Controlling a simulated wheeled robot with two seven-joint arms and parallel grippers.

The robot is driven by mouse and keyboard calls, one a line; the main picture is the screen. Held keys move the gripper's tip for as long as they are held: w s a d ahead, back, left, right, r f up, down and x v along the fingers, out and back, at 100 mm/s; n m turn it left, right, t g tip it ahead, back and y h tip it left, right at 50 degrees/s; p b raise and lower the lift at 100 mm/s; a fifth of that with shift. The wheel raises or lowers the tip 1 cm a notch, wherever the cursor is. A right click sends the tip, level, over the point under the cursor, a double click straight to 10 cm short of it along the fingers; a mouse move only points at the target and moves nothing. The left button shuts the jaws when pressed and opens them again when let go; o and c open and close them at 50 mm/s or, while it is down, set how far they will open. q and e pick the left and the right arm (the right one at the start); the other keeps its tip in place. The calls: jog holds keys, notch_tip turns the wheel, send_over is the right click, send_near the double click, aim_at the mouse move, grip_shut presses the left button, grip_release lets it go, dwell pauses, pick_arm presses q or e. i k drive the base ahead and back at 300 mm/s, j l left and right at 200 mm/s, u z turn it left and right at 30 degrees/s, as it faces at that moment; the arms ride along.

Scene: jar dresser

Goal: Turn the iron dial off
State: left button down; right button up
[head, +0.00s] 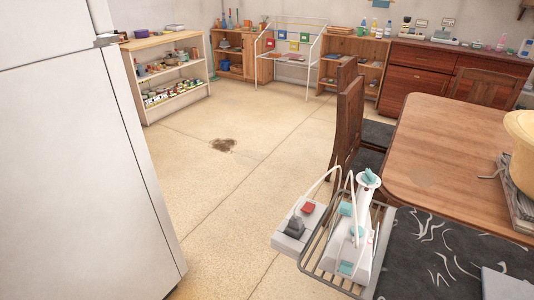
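A white and teal iron (357,232) sits at the lower right on a wire rack (325,262) at the end of an ironing board (440,245) with a dark patterned cover. Beside it on the left is a small white box (287,240) with a red part (308,208) on top and a dark grey knob-like part (295,226). A pale cord arches above the box toward the iron. I cannot tell which part is the iron dial or how it is set. Neither of my grippers is in view.
A white fridge (80,170) fills the left side. A wooden table (460,140) and chairs (349,120) stand at the right. A drying rack (290,50), shelves (165,70) and a cabinet (430,75) line the back. The middle floor is free, with a brown stain (223,145).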

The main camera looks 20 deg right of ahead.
aim_at(368, 178)
jog(key=k+l+z, duration=0.2)
jog(key=z, duration=0.95)
